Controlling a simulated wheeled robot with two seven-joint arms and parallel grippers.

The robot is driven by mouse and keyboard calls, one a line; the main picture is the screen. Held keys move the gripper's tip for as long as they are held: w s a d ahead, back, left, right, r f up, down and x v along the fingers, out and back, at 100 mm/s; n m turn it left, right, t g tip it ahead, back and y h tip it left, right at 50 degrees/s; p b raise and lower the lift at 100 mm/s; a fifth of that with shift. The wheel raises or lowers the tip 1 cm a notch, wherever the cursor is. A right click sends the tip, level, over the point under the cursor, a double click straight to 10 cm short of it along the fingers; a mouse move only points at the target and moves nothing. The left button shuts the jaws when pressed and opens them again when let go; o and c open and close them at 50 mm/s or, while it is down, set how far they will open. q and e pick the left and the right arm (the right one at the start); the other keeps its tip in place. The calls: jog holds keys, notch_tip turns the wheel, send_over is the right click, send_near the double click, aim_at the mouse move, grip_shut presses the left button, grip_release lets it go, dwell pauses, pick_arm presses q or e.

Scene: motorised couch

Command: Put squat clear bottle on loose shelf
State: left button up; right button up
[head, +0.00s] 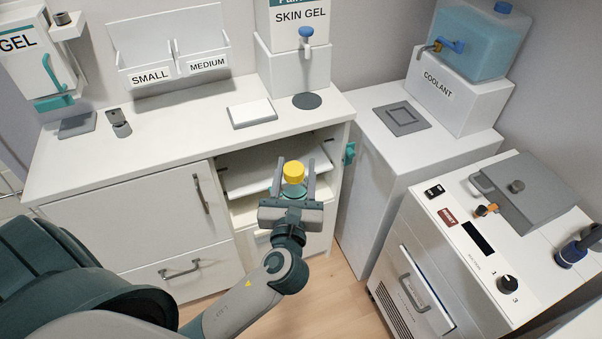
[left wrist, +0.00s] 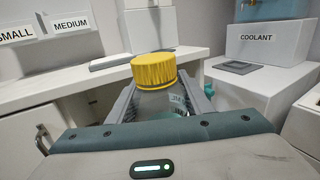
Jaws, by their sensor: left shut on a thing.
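The squat clear bottle (left wrist: 162,103) has a ribbed yellow cap and a small label, and stands upright between my left gripper's fingers in the left wrist view. In the head view its yellow cap (head: 294,171) shows between the fingertips. My left gripper (head: 292,182) is shut on the bottle, in front of the open cabinet bay. The loose shelf (head: 246,176) is a white board inside that bay, behind and left of the gripper, and it looks tilted. The gripper hides part of the bay. My right gripper is in neither view.
The white counter (head: 170,140) above the bay holds a white pad (head: 251,113) and a dark round disc (head: 307,101). A teal latch (head: 350,153) sits at the bay's right edge. A white cabinet (head: 375,170) and a machine (head: 480,240) stand to the right.

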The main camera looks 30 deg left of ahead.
pick_arm(q)
jog(key=a+f+n+g+y+b, duration=0.1)
jog(key=f+y+b, duration=0.1)
jog(key=f, duration=0.6)
jog(key=w+a+f+n+g+y+b, duration=0.1)
jog(key=a+f+n+g+y+b, duration=0.1)
jog(key=f+b, duration=0.3)
notch_tip(320, 180, down, 3)
jog(key=shift+w+r+n+y, duration=0.1)
jog(key=shift+w+n+y, duration=0.2)
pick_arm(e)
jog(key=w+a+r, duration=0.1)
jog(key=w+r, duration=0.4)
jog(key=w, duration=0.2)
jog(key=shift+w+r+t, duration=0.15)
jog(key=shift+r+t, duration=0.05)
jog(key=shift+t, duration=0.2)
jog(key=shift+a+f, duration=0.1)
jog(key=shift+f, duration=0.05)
